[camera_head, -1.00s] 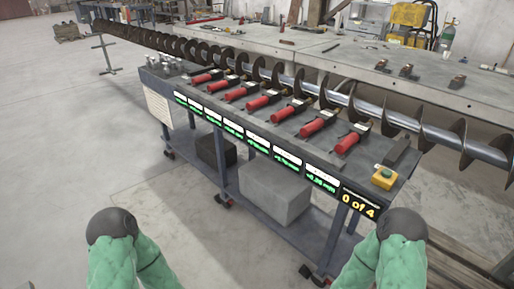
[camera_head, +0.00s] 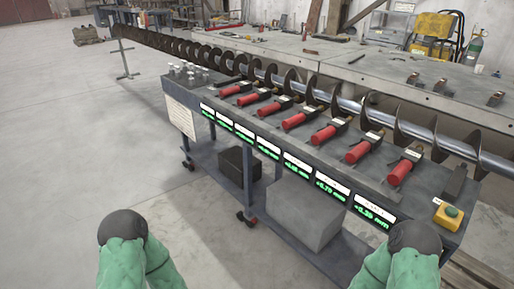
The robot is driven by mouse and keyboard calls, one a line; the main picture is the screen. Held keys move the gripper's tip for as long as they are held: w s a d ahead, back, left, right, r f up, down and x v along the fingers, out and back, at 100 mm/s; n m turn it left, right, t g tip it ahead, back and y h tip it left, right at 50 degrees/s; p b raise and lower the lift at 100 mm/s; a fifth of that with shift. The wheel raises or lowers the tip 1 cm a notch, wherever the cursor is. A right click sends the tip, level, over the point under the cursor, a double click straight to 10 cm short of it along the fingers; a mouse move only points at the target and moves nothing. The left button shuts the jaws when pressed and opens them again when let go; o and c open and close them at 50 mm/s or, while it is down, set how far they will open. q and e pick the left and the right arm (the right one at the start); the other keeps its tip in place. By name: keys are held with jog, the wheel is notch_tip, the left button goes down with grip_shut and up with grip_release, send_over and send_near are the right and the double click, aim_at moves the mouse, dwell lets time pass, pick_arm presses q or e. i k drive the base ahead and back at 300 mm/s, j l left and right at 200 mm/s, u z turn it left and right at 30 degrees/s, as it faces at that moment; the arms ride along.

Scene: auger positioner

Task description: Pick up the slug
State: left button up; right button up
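Several small grey metal cylinders (camera_head: 188,72), which look like the slugs, stand upright in a cluster on the left end of the cart's top. They are too small to tell apart well. Two of my green arm parts with dark round joints show at the bottom of the picture, one left of centre and one at the right. Neither gripper is in view. Nothing of mine touches the cylinders.
The grey cart (camera_head: 245,110) carries a row of red-handled tools (camera_head: 300,120), with green readouts (camera_head: 298,168) along its front edge. A yellow button box (camera_head: 448,216) sits at its right end. A long auger (camera_head: 345,104) runs behind it.

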aim_at(178, 75)
jog(key=i+j, duration=0.3)
jog(key=j, duration=0.15)
jog(key=i+j, duration=0.35)
jog(key=j, duration=0.15)
jog(key=i+j, duration=0.3)
jog(key=j, duration=0.15)
jog(key=i+j, duration=0.3)
jog(key=j, duration=0.2)
